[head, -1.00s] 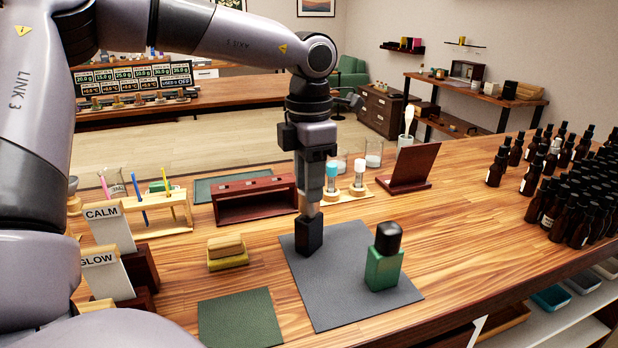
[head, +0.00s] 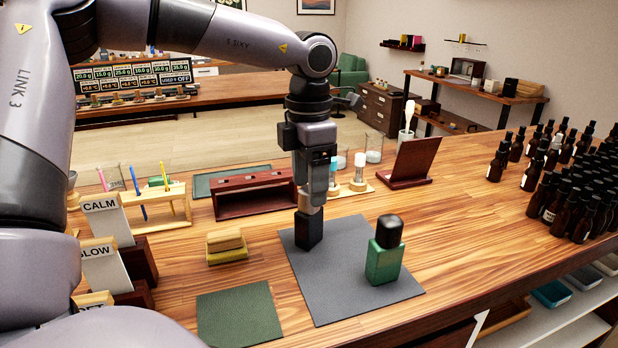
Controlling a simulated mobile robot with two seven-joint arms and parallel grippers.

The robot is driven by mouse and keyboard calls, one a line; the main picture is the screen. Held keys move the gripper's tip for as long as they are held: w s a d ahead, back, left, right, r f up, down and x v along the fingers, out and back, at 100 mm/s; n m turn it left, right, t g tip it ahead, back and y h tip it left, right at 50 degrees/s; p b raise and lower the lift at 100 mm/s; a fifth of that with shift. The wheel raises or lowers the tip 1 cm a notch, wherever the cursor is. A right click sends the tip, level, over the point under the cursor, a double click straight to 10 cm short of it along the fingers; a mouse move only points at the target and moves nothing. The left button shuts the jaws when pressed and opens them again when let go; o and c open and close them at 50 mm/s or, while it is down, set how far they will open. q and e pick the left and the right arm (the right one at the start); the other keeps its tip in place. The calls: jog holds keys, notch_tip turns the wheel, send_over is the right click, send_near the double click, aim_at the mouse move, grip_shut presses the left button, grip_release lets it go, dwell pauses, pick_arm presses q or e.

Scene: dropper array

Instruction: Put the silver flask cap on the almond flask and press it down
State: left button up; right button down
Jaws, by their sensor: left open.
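A green square flask (head: 384,263) with a black cap (head: 389,231) seated on top stands upright on the grey mat (head: 345,300), toward its right side. I cannot make out a silver cap or an almond-coloured flask. My left gripper (head: 308,230) points down over the back left of the mat, to the left of the flask and apart from it. Its dark tip end looks like one block from this side, so the gap between the fingers is hidden. No held thing can be made out. My right gripper is not in view.
A dark red rack (head: 255,206) and an angled dark red stand (head: 410,165) stand behind the mat. Stacked tan and yellow blocks (head: 227,256) and a green mat (head: 240,318) lie left. Several brown bottles (head: 570,212) crowd the right. The table right of the flask is clear.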

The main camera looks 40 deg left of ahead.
pick_arm(q)
notch_tip(320, 180, up, 7)
jog(key=shift+r, duration=0.1)
dwell(0.4)
